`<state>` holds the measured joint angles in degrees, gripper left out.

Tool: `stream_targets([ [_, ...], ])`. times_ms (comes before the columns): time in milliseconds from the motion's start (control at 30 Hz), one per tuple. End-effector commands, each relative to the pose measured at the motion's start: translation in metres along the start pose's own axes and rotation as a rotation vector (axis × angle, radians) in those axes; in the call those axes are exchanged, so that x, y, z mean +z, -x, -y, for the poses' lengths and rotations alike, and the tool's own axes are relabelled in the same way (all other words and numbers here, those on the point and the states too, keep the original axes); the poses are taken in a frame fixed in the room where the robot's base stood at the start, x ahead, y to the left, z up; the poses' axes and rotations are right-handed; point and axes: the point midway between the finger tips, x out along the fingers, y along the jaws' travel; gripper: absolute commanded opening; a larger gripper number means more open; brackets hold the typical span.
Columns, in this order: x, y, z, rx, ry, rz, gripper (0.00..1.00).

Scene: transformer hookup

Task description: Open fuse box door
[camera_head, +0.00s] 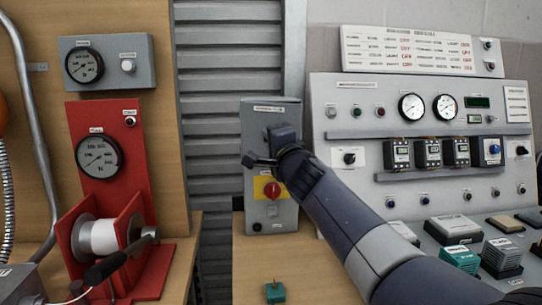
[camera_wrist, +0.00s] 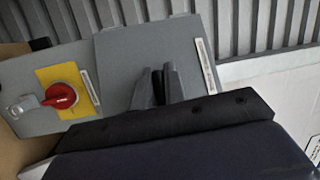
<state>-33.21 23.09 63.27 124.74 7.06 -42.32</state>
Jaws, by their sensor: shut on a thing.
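My gripper (camera_head: 262,160) is in front of the door's lower part. In the wrist view my gripper (camera_wrist: 158,82) is shut on a small dark handle at the door, mostly hidden by the fingers. I cannot tell whether the door is ajar.
A control panel (camera_head: 385,92) with gauges stands close on the right. A red winch stand (camera_head: 110,180) is on the left. A small green block (camera_head: 275,292) lies on the bench (camera_head: 310,262). Several meters and blocks crowd the right side.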

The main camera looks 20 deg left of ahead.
Motion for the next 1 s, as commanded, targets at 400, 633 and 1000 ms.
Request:
stream_targets([
  [400, 0.025, 0.007, 0.001, 0.025, 0.023, -0.159, 0.00],
  [633, 0.039, 0.008, 0.006, 0.044, 0.040, -0.294, 0.00],
  [1000, 0.064, 0.005, 0.016, 0.081, 0.074, -0.545, 0.00],
])
